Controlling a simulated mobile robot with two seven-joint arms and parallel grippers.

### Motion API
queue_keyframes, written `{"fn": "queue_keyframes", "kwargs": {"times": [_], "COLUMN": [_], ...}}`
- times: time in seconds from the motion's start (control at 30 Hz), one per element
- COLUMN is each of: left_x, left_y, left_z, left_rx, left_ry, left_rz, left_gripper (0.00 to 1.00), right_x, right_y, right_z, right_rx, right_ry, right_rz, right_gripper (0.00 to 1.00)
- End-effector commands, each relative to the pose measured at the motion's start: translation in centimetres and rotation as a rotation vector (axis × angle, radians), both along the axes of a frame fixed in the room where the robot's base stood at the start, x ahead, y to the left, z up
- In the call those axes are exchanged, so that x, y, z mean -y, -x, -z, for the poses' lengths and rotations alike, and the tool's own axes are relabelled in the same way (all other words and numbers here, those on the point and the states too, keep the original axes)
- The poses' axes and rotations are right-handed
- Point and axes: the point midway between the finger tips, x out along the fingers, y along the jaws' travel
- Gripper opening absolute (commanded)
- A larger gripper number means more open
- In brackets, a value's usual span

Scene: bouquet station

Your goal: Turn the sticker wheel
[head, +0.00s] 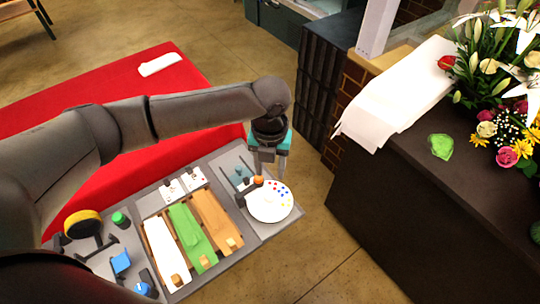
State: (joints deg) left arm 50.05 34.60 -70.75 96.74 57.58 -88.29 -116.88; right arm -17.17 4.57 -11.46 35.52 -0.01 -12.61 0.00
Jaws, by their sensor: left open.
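The sticker wheel (270,202) is a white disc with small red, blue and yellow dots, on the right end of the grey station board. An orange-topped post (258,181) stands at its upper left edge. My left gripper (268,172) points down just above the wheel's far edge, with its fingers apart and nothing seen between them. I cannot tell whether a fingertip touches the wheel. My right gripper is not in view.
The grey board (262,231) also holds white, green and brown strips, a yellow roll (82,224) and blue parts. A red-covered table (190,80) lies behind. A dark counter (420,190) with flowers (505,75) stands right, across open floor.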

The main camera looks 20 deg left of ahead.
Motion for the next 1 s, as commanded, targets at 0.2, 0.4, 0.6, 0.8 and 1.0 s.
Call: {"fn": "queue_keyframes", "kwargs": {"times": [0.2,0.4,0.6,0.8,1.0], "left_x": [0.0,0.0,0.0,0.0,0.0], "left_y": [0.0,0.0,0.0,0.0,0.0], "left_z": [-3.2,-4.0,-4.0,-4.0,-3.9], "left_rx": [0.001,0.0,0.0,0.0,-0.001], "left_ry": [0.001,0.0,0.0,0.0,0.0], "left_rz": [0.001,-0.001,0.0,0.0,0.0], "left_gripper": [0.49,0.49,0.49,0.49,0.49], "right_x": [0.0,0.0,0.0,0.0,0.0], "right_y": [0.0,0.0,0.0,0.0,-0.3], "right_z": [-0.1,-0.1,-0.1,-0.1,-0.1], "right_rx": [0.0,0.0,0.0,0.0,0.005], "right_ry": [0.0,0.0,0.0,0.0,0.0], "right_rz": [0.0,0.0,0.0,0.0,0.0], "right_gripper": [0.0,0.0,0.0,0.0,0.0]}}
